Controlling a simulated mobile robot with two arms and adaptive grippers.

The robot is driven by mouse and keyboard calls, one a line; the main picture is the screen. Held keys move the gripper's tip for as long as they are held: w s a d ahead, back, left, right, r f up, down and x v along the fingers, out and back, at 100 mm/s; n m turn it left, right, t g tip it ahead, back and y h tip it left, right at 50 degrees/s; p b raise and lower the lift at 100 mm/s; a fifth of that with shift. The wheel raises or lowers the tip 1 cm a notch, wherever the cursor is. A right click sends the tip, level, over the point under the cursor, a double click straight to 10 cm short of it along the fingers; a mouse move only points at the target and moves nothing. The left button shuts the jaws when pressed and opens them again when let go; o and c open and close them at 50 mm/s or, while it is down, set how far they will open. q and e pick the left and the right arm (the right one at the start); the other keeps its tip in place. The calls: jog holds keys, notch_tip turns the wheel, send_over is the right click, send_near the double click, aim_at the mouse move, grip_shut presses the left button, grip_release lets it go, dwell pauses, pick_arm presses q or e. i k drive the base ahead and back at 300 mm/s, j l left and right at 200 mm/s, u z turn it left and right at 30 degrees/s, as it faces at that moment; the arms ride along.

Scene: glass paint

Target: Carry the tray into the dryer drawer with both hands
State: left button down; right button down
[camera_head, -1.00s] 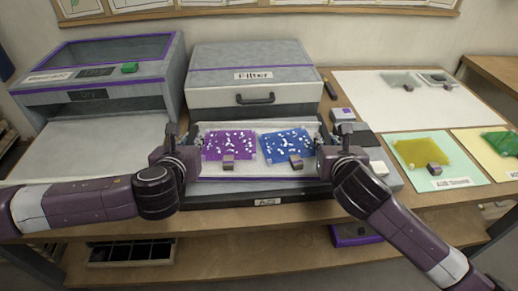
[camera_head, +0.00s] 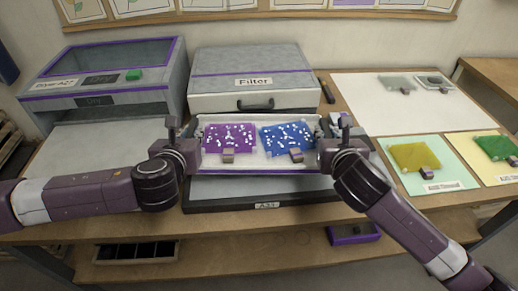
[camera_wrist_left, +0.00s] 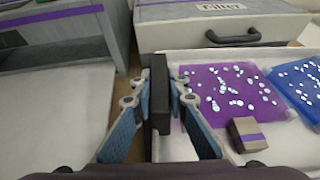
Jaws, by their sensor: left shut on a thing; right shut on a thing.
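The white tray (camera_head: 263,164) is held between my two grippers. It carries a purple speckled glass piece (camera_head: 229,138) and a blue speckled glass piece (camera_head: 286,137), each with a small block at its front edge. My left gripper (camera_head: 184,146) is shut on the tray's left handle, a dark upright bar in the left wrist view (camera_wrist_left: 160,92). My right gripper (camera_head: 329,146) is shut at the tray's right end; its fingers are partly hidden. The dryer (camera_head: 107,76) stands at the left, with its pale drawer (camera_head: 95,143) extended in front.
A grey Filter box (camera_head: 250,75) stands right behind the tray. A dark-framed base (camera_head: 265,190) lies beneath it. At the right are a white sheet (camera_head: 400,115), a yellow glass piece (camera_head: 415,156) and a green glass piece (camera_head: 495,146). The drawer's surface looks empty.

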aim_at(93, 156)
jog(key=j+u, duration=0.1)
jog(key=j, duration=0.95)
jog(key=i+j+u, duration=0.1)
jog(key=j, duration=0.95)
jog(key=i, duration=0.05)
